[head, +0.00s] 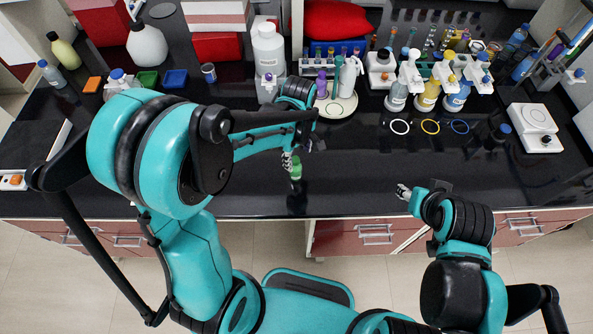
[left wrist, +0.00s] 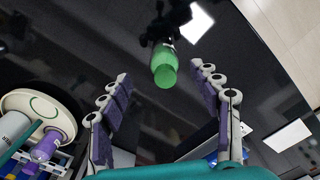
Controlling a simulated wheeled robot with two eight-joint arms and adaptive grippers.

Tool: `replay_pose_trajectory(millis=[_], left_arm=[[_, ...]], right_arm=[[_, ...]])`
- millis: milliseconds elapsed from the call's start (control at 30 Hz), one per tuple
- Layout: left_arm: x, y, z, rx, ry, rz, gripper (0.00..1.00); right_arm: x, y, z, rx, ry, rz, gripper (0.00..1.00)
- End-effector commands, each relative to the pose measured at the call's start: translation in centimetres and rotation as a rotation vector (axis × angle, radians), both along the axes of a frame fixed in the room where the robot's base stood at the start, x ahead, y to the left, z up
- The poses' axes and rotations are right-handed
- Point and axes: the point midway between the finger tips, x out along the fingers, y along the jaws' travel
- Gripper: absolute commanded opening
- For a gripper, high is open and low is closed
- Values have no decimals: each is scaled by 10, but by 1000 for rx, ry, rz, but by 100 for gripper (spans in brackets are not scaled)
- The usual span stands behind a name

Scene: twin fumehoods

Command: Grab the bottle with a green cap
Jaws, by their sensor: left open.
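The bottle's green cap (head: 296,173) shows just in front of my left gripper (head: 302,154) in the head view, over the black bench. In the left wrist view the green cap (left wrist: 164,68) lies between the lines of the two spread fingers, near their tips. The bottle's dark body (left wrist: 166,30) extends beyond it and blends with the bench. My left gripper is open and nothing is held. My right gripper (head: 404,192) is near the bench's front edge, apart from the bottle; its opening is too small to judge.
A round white stand (head: 336,108) and a large white bottle (head: 268,52) stand behind the left gripper. Several wash bottles (head: 430,92) and colored rings (head: 430,127) are to the right. A white scale (head: 535,124) is far right. The bench's front middle is mostly clear.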

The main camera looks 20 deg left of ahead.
Motion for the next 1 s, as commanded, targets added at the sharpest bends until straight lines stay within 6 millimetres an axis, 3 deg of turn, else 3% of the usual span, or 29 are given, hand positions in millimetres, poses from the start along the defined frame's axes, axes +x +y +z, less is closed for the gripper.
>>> replay_pose_trajectory(millis=[500,800,1000], left_arm=[[-3,5,-70,0,-1,0,63],[-4,5,-73,0,-1,-1,63],[-4,5,-73,0,-1,-1,10]], right_arm=[[0,0,-21,0,0,0,45],[0,0,-21,0,0,0,45],[0,0,-21,0,0,0,45]])
